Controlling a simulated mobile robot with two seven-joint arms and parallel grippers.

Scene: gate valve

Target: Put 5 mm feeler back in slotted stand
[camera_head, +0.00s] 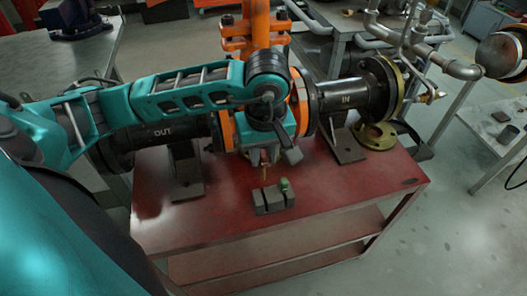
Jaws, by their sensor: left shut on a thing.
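The slotted stand (275,200) is a small dark grey block near the middle of the red table. A small green piece (284,185) stands upright at its right part. My left gripper (264,163) is just above and behind the stand, pointing down, and is shut on a thin brownish piece (265,174), which looks like the feeler. Its lower end is close to the left part of the stand. I cannot tell whether it is in a slot or in front of one. No size marking is legible. My right gripper is not in view.
The black and orange valve and pipe assembly (345,96), marked IN and OUT, runs behind the stand, partly hidden by my left arm. A brass flange (377,136) lies at the right back. The red table (345,195) is clear right of the stand.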

